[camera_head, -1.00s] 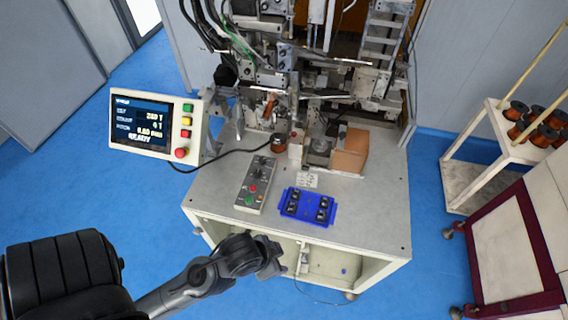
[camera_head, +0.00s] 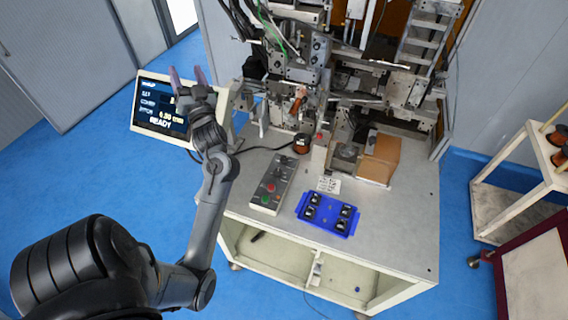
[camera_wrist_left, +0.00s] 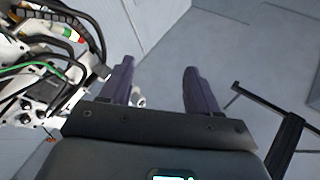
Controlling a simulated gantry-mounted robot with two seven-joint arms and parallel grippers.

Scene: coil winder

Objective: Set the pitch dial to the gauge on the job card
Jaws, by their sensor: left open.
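The grey control box (camera_head: 259,193) lies on the machine table, with small black dials (camera_head: 281,168) at its far end and red and green buttons nearer. The dial markings are too small to read. A small white printed card (camera_head: 328,185), apparently the job card, lies right of the box; its print is unreadable. My left gripper (camera_head: 187,74) is raised in front of the display panel, left of and away from the dials. In the left wrist view its two dark purple fingers (camera_wrist_left: 157,66) are apart with nothing between them. My right gripper is in neither view.
The display panel (camera_head: 151,125) reads READY, partly hidden by my left gripper. A blue tray (camera_head: 326,232) with several black pieces lies on the table (camera_head: 395,225). The table's right front is clear.

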